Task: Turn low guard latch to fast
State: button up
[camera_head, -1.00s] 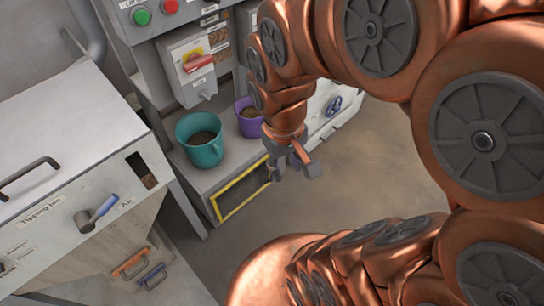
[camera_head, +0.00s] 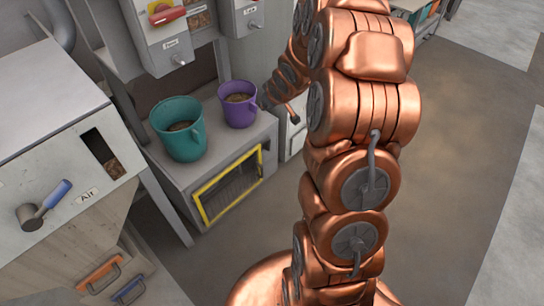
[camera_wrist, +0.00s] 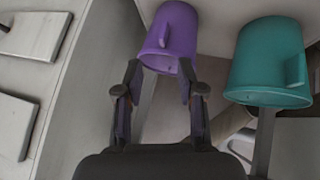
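The low guard (camera_head: 232,187) is a yellow-framed dark mesh panel below the shelf that carries the two mugs, in the head view. I cannot make out its latch in either view. My gripper (camera_head: 281,110) is partly hidden behind my arm in the head view, above and to the right of the guard, beside the purple mug (camera_head: 239,103). In the wrist view my gripper (camera_wrist: 159,72) has its two fingers apart with nothing between them. The purple mug (camera_wrist: 172,35) is beyond the fingertips there; I cannot tell whether they touch it.
A teal mug (camera_head: 181,130) stands left of the purple one on the grey shelf (camera_head: 212,168). A cabinet with a blue-handled lever (camera_head: 45,204) is at the left, with orange (camera_head: 99,274) and blue handles below. The floor (camera_head: 455,170) at the right is clear.

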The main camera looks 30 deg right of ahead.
jog(key=w+d+f+t+y+b, duration=0.1)
jog(key=w+d+f+b, duration=0.1)
jog(key=f, duration=0.3)
jog(key=w+d+f+t+b, duration=0.1)
jog(key=w+d+f+b, duration=0.1)
jog(key=f, duration=0.3)
jog(key=t+y+b, duration=0.5)
jog(key=t+b, duration=0.3)
jog(key=b, duration=0.7)
send_near(267, 146)
jog(key=b+x, duration=0.2)
jog(key=x, duration=0.5)
jog(key=shift+w+d+f+n+b, duration=0.2)
jog(key=shift+w+n+b, duration=0.1)
jog(key=shift+w+b, duration=0.1)
grip_shut()
